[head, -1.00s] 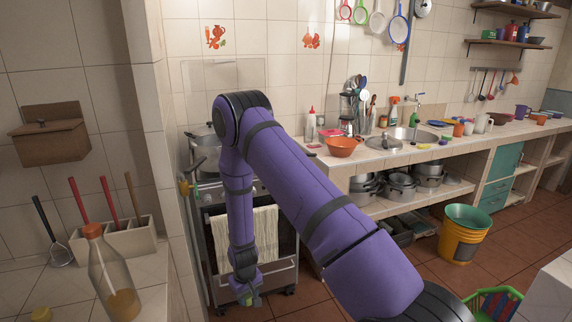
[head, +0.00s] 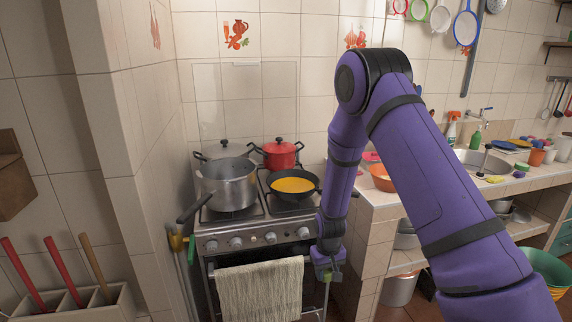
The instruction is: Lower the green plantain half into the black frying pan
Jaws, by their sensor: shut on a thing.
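The black frying pan (head: 291,198) sits on the right side of the stove top, with yellow-orange liquid in it. My gripper (head: 328,272) points down in front of the stove's right side, lower than the pan and to its right in the picture. It is shut on a small green thing, apparently the green plantain half (head: 326,277). Most of that thing is hidden by the fingers, and it is too small to make out clearly. The gripper is apart from the pan.
A large grey pot (head: 228,187) stands left of the pan, its handle sticking out front left. A red lidded pot (head: 281,153) is behind the pan. A towel (head: 260,290) hangs on the oven door. The tiled counter (head: 378,207) with an orange bowl (head: 381,177) is to the right.

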